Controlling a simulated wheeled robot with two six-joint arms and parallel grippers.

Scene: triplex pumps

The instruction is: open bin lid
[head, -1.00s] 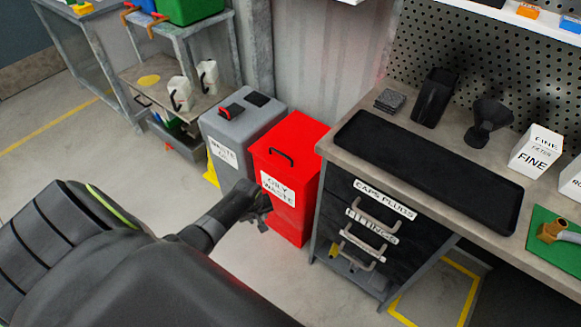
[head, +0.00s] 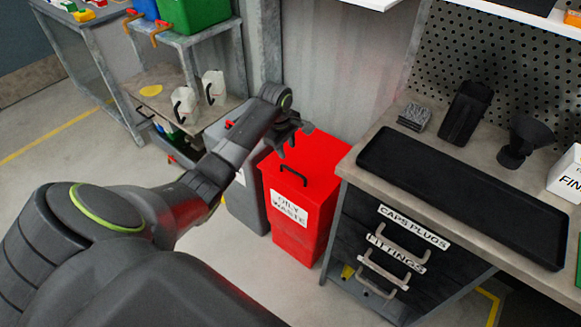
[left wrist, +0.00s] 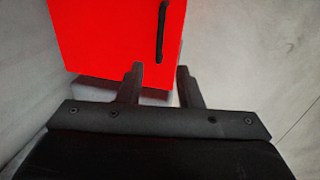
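The red oily waste bin (head: 312,215) stands on the floor left of the workbench, with its lid (head: 322,158) shut. A black handle (head: 293,176) sits at the lid's front edge. My left gripper (head: 298,135) is above the lid's back left part, apart from the handle. In the left wrist view the two fingers of my left gripper (left wrist: 160,75) are spread with nothing between them. The red lid (left wrist: 100,35) and the black handle (left wrist: 161,32) show beyond the fingertips there. My right gripper is not in view.
A grey waste bin (head: 245,200) stands just left of the red bin, partly hidden by my left arm. The workbench with drawers and a black tray (head: 460,195) is close on the right. A metal shelf (head: 190,90) stands at the back left.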

